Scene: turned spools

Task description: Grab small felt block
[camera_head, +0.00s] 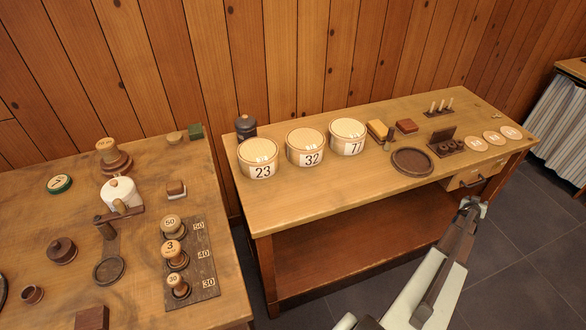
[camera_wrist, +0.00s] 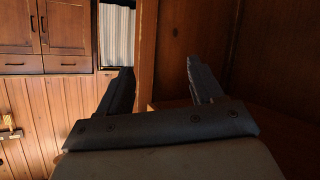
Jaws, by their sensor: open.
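I cannot tell for sure which thing is the small felt block. A small dark green block (camera_head: 196,131) lies at the back right corner of the left table. A small brown block with a pale lower part (camera_head: 176,189) lies nearer the middle of that table. A reddish-brown block (camera_head: 407,125) lies on the right table. My gripper (camera_head: 472,203) is in front of the right table's front edge, far from the left table. In the wrist view, my gripper's two fingers (camera_wrist: 160,82) are spread apart with nothing between them.
The right table (camera_head: 300,203) holds numbered tubs (camera_head: 312,160), a round dark tray (camera_head: 412,175), a yellow-topped piece (camera_head: 378,130) and pale discs (camera_head: 492,138). The left table holds numbered spools on a dark board (camera_head: 205,255) and a white pot (camera_head: 120,197). A floor gap separates the tables.

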